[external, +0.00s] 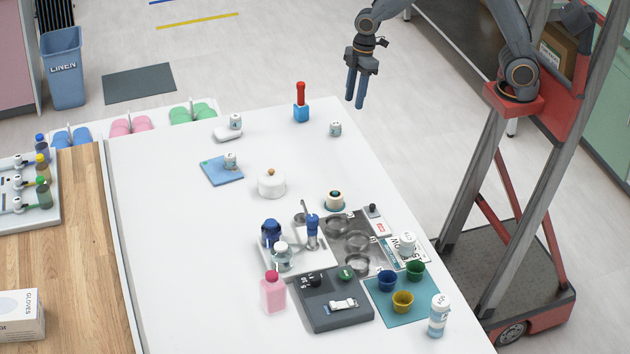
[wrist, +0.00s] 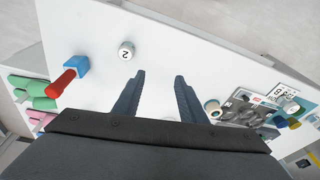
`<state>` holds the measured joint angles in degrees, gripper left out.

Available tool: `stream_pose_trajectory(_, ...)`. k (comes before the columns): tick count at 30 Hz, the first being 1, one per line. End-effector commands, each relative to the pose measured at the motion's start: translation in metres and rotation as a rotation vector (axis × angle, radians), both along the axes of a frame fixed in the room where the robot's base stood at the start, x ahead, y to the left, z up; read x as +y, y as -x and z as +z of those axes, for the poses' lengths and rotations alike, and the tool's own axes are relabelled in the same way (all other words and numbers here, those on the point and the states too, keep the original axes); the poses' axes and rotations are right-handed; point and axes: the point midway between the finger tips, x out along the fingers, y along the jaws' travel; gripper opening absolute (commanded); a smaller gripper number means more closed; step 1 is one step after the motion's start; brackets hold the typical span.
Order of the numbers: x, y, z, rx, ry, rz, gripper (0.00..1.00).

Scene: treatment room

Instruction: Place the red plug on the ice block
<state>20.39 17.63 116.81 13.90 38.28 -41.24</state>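The red plug (external: 301,93) stands upright on top of a small bright blue block (external: 301,113), which looks like the ice block, near the far edge of the white table. In the wrist view the red plug (wrist: 61,83) and the blue block (wrist: 76,65) are at the left. The plug's foot seems to touch the block. My gripper (external: 356,103) is raised to the right of them, past the table's far right edge in the external view, apart from both. In the wrist view its two fingers (wrist: 159,78) are spread with nothing between them.
A small numbered white jar (external: 335,129) stands right of the block. A white jar (external: 236,121) stands on a white piece to its left. A lidded white pot (external: 271,184) is nearer.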

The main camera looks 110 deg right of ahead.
Motion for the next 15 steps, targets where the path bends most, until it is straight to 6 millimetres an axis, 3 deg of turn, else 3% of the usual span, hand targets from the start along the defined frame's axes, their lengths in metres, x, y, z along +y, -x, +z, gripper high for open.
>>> stream_pose_trajectory(1,0.037,0.026,-0.006,0.027,0.009,-0.014,0.38)
stream_pose_trajectory(3,0.076,0.061,-0.016,0.055,0.024,-0.056,0.38)
stream_pose_trajectory(6,0.114,0.11,-0.028,0.08,0.045,-0.104,0.38)
stream_pose_trajectory(10,0.141,0.155,-0.04,0.095,0.06,-0.15,0.38)
stream_pose_trajectory(15,0.151,0.178,-0.046,0.1,0.067,-0.177,0.38)
